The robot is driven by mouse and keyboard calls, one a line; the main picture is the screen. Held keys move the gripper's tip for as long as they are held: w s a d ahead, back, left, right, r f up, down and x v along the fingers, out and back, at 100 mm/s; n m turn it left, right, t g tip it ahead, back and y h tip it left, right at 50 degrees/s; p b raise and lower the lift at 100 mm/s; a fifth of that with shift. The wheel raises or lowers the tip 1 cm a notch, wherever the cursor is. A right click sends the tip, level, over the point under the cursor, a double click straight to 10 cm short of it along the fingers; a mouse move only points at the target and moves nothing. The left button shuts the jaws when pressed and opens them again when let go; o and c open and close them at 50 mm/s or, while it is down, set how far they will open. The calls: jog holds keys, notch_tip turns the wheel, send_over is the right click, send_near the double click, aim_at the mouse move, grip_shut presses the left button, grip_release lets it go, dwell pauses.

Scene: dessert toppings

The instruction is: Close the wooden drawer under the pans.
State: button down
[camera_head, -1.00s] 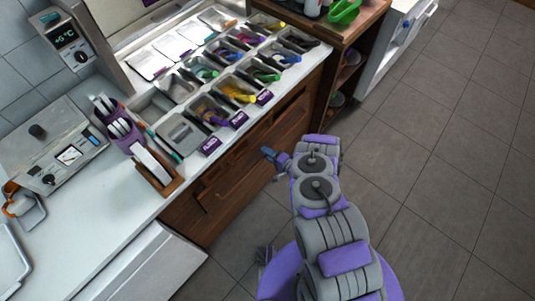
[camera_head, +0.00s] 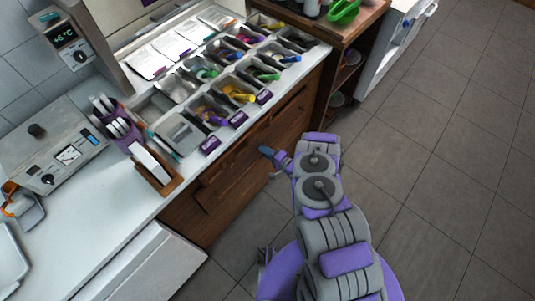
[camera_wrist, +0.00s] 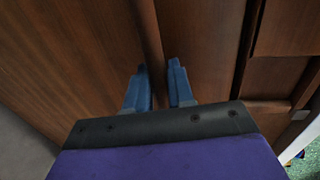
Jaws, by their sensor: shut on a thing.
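The wooden drawer (camera_head: 240,165) is in the brown cabinet front under the counter with the pans (camera_head: 236,90). My gripper (camera_head: 265,151) reaches its front from the right in the head view. In the wrist view, my gripper's two blue fingers (camera_wrist: 160,72) stand on either side of a narrow wooden bar or edge (camera_wrist: 149,35) on the drawer front and are shut on it. The contact is partly hidden by the fingers. How far the drawer stands out is hard to tell from these views.
A white counter (camera_head: 90,215) with a grey appliance (camera_head: 50,155) and a purple holder (camera_head: 122,138) lies left. A wooden shelf unit (camera_head: 345,75) stands beyond the cabinet. The tiled floor (camera_head: 440,170) on the right is clear.

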jog(key=shift+b+x, duration=0.45)
jog(key=shift+x, duration=0.75)
jog(key=shift+s+a+r, duration=0.1)
jog(key=shift+a+r, duration=0.05)
jog(key=c, duration=1.2)
grip_release()
jog(key=shift+a, duration=0.15)
jog(key=shift+o, duration=0.4)
jog(key=shift+w, duration=0.2)
jog(key=shift+w+r, duration=0.1)
jog(key=shift+r, duration=0.1)
jog(key=p+v, duration=0.5)
jog(key=v, duration=1.2)
jog(key=shift+s+d+f, duration=0.2)
jog(key=shift+d, duration=0.1)
